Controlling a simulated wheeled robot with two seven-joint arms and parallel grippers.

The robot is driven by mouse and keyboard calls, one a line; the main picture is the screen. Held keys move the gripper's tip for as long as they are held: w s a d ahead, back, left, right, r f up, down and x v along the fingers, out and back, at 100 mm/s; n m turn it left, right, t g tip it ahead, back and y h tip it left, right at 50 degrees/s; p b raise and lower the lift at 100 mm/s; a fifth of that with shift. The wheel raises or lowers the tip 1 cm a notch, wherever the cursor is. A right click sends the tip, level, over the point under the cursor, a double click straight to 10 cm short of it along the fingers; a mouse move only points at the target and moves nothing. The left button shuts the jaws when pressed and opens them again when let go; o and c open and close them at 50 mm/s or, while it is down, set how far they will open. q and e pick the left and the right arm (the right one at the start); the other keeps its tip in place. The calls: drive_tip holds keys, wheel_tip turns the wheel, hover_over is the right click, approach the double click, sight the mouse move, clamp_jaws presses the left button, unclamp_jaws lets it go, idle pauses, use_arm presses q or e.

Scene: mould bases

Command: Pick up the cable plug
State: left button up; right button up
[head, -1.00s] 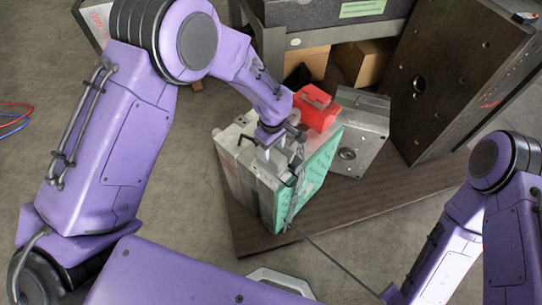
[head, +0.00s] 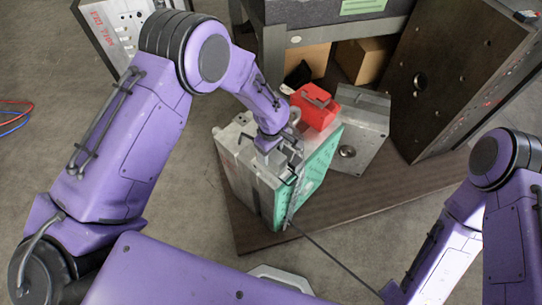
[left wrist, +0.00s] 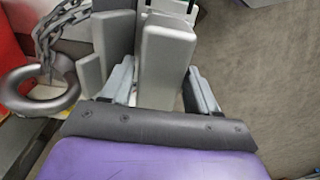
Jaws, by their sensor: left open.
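The mould base, a grey metal block with a green side (head: 318,172), stands on a brown board. My left gripper (head: 278,150) is over its top, pointing down. In the left wrist view the left gripper (left wrist: 160,88) is open, with one finger on each side of a tall grey rounded block (left wrist: 165,62). This block looks like the cable plug, but I cannot tell for sure. Whether the fingers touch it is unclear. In the head view my gripper hides most of this spot. My right arm is at the lower right; its gripper does not show.
A red box-like part (head: 316,106) sits behind my gripper. A metal eye ring (left wrist: 40,90) and a chain (left wrist: 50,32) lie left of the fingers. A smaller metal block (head: 362,135) and a large dark plate (head: 440,75) stand behind.

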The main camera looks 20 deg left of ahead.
use_arm(q)
drive_tip(key=c, duration=0.9)
drive_tip(key=shift+c, duration=0.8)
drive_tip(key=shift+w+r, duration=0.1)
drive_tip(key=shift+r, duration=0.05)
